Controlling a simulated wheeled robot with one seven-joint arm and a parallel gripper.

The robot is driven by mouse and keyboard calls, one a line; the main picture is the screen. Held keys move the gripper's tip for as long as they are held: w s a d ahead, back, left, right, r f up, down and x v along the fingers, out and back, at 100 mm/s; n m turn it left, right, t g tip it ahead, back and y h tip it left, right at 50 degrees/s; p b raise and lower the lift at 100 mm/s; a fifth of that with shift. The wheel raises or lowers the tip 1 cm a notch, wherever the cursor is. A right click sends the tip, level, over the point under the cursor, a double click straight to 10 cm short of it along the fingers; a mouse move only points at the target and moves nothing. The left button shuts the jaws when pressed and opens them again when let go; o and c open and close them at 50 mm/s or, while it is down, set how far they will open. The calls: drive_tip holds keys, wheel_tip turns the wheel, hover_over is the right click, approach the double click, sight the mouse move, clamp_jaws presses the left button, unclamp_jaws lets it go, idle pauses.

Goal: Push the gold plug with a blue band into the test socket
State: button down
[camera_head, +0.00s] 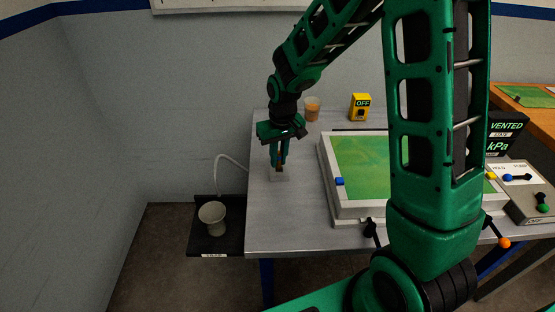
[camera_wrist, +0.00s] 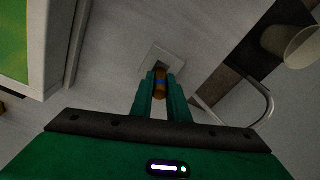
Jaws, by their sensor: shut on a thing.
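The gold plug (camera_wrist: 160,84) with a blue band is between the fingers of my gripper (camera_wrist: 161,98) in the wrist view. My gripper (camera_head: 279,158) is shut on it and points down over the left part of the grey table in the head view. The test socket (camera_wrist: 150,55) is a small pale square block with a dark opening, just beyond the fingertips. It also shows under my gripper in the head view (camera_head: 279,177). The plug's far end lines up closely with the opening. I cannot tell whether it is inside. My fingers hide part of the plug.
A green-topped bath (camera_head: 328,165) with a pale frame stands right of my gripper. An orange cup (camera_head: 312,108) and a yellow box reading OFF (camera_head: 360,108) stand behind. A pale cup (camera_head: 212,216) sits on a dark low shelf at left, near a curved tube (camera_head: 232,160).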

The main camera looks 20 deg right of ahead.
drive_tip(key=shift+s+f, duration=0.25)
drive_tip(key=shift+f, duration=0.05)
drive_tip(key=c, duration=1.8)
unclamp_jaws()
drive_tip(key=shift+f, duration=0.1)
drive_tip(key=shift+o, duration=0.4)
drive_tip(key=shift+w, duration=0.1)
